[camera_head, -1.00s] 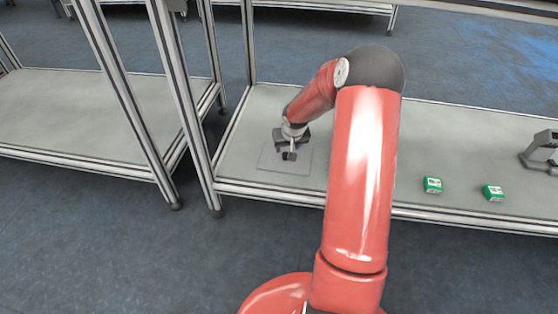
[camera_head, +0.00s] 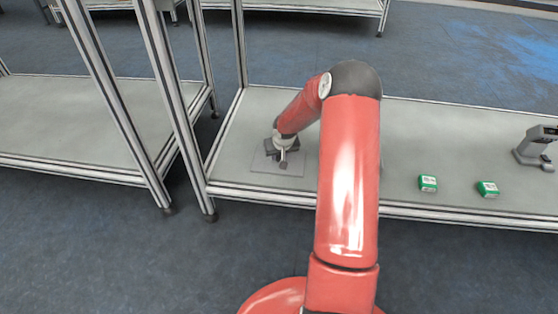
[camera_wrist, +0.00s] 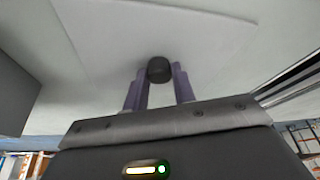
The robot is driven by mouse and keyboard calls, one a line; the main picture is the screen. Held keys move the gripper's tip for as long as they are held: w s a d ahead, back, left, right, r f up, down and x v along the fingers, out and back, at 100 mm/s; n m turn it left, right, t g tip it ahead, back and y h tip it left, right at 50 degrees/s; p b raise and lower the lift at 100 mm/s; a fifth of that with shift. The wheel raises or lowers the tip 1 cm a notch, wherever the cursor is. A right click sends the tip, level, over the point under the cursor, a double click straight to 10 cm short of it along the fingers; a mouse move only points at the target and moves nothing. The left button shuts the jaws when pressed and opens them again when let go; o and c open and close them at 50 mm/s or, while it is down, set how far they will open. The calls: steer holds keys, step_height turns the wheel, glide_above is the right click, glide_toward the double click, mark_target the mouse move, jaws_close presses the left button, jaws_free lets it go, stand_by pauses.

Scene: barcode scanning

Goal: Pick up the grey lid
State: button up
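The grey lid is a thin flat plate (camera_head: 262,168) on the left part of the right-hand shelf. It fills much of the upper wrist view (camera_wrist: 205,45), with a round dark knob (camera_wrist: 159,69) on it. My gripper (camera_wrist: 160,72) points down at the lid. Its two purple fingers stand on either side of the knob, very close to it. Whether both fingers press on it cannot be made out. In the head view my gripper (camera_head: 283,163) is low over the lid and hides its middle. The lid appears to lie flat on the shelf.
Two small green boxes (camera_head: 428,183) and (camera_head: 488,189) and a grey scanner-like device (camera_head: 537,147) stand on the right part of the shelf (camera_head: 240,135). Metal frame posts (camera_head: 172,85) rise left of the lid. The shelf around the lid is clear.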

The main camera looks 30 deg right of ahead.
steer(key=shift+c, duration=1.2)
